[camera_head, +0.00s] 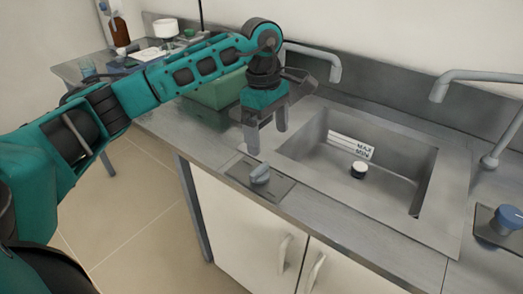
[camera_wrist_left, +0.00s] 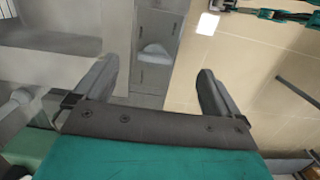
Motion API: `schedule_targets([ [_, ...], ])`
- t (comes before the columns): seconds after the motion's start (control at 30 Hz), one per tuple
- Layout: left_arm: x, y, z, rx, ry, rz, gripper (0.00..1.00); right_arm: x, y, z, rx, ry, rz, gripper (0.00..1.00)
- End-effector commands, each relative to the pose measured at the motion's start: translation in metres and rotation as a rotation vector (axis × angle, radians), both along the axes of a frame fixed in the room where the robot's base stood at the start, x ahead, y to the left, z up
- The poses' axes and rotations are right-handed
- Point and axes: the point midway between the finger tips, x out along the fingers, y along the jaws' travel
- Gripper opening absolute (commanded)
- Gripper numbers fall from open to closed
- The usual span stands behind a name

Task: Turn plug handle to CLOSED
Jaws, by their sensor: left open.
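The plug handle (camera_head: 260,173) is a small grey knob on a dark square plate (camera_head: 272,188) at the left front of the sink. It also shows in the left wrist view (camera_wrist_left: 154,52), seen between the two fingers. My left gripper (camera_head: 266,140) is open and empty. It hangs above and just behind the handle, apart from it, with its fingers pointing down. The sink plug (camera_head: 358,170) is a white-topped disc in the basin. Any marking for CLOSED is too small to read. My right gripper is not in view.
The steel sink basin (camera_head: 400,175) with a MAX/MIN label (camera_head: 351,145) lies to the right. A faucet (camera_head: 325,58) reaches over it from behind. A green box (camera_head: 215,92) stands behind my left arm. A blue knob (camera_head: 508,217) sits at the far right.

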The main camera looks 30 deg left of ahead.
Motion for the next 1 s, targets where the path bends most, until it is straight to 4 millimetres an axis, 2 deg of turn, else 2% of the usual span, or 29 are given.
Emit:
schedule_targets([
  [0.03,0.002,0.012,0.008,0.046,-0.007,0.001,0.98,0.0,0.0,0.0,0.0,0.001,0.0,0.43],
  [0.1,0.002,0.022,0.012,0.085,-0.007,0.002,0.98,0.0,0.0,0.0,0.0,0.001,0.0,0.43],
  [0.23,0.002,0.027,0.006,0.102,-0.004,0.002,0.98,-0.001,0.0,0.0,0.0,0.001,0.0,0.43],
  [0.37,0.001,0.026,-0.015,0.099,-0.002,0.002,0.98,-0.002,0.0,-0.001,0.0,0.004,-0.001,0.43],
  [0.7,0.001,0.024,-0.084,0.095,-0.002,0.002,0.98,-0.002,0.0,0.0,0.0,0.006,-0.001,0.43],
  [0.8,0.001,0.025,-0.099,0.095,-0.005,0.002,0.98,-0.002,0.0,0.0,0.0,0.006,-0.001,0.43],
  [1.0,0.002,0.025,-0.113,0.094,-0.006,0.003,0.98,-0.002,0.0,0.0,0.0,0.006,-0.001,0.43],
])
